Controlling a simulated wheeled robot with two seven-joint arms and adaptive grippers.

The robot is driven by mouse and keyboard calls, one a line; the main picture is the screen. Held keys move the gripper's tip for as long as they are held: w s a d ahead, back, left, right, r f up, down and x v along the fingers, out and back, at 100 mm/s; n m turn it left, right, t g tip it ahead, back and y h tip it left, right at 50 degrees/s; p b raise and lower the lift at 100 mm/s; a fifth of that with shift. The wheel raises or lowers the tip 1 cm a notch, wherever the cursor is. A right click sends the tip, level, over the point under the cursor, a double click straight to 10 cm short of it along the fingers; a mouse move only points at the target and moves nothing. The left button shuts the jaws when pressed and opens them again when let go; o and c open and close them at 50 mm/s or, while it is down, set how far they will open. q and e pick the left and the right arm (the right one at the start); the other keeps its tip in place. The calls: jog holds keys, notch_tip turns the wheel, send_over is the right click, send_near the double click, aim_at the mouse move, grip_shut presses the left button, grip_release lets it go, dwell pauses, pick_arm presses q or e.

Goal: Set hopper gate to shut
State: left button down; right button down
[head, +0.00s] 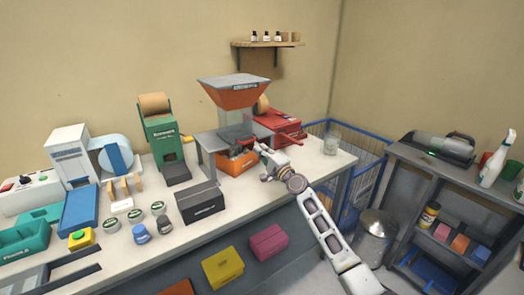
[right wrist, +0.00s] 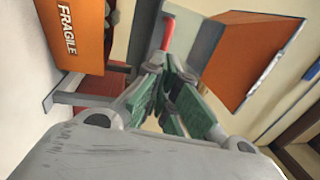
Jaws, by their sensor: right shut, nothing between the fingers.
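The hopper (head: 233,96) has an orange funnel with a grey rim and stands on a grey frame at the back of the bench. Its orange funnel also shows at the right in the right wrist view (right wrist: 255,50). A red lever (right wrist: 168,28), apparently the gate handle, shows just beyond my right fingertips. I cannot tell whether they touch it. My right gripper (head: 260,149) is shut and empty at the right side of the hopper frame; its green-padded fingers fill the middle of the right wrist view (right wrist: 166,68). The gate's position is unclear. My left gripper is out of view.
An orange box (right wrist: 68,28) marked FRAGILE sits under the hopper. A red machine (head: 290,124) stands right behind my gripper, and a green tape dispenser (head: 163,137) stands left. A black box (head: 201,203) is in front. A glass jar (head: 331,143) stands near the bench's right end.

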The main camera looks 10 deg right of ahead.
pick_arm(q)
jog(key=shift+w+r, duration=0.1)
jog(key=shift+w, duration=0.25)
pick_arm(e)
jog(key=v, duration=1)
dwell(0.3)
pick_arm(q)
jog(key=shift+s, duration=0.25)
